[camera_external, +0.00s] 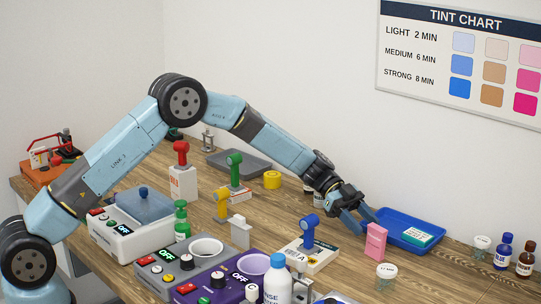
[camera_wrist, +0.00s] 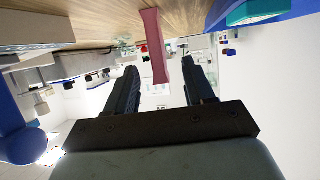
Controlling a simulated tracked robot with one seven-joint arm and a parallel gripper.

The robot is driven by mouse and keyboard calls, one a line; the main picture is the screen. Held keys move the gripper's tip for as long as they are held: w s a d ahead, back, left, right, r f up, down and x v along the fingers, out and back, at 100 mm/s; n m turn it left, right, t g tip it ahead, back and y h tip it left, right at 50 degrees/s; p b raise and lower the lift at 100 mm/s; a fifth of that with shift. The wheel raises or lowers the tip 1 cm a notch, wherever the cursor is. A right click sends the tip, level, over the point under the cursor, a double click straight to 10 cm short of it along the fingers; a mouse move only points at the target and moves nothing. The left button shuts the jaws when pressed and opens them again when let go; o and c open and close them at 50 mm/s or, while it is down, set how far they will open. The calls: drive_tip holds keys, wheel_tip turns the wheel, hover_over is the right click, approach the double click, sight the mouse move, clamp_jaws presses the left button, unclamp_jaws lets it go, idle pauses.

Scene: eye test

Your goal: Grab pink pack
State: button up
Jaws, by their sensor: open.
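The pink pack (camera_external: 376,241) stands upright on the wooden table, at the front left edge of the blue tray. In the wrist view, where the table is at the top, the pink pack (camera_wrist: 155,46) hangs down from the table in the picture, between the lines of my two fingers. My gripper (camera_external: 359,220) is open, just left of and behind the pack in the external view. In the wrist view my gripper (camera_wrist: 161,68) has its fingers apart with nothing held between them. Whether a finger touches the pack cannot be told.
The blue tray (camera_external: 382,220) holds a teal and white pack (camera_external: 418,235). A small labelled cup (camera_external: 386,276) stands in front of the pink pack. Bottles (camera_external: 503,251) stand at the right.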

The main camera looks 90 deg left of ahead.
sight(381, 243)
drive_tip(key=shift+x, duration=3)
drive_tip(key=shift+s, duration=0.1)
drive_tip(key=shift+c, duration=0.2)
clamp_jaws()
drive_tip(key=shift+r, duration=0.1)
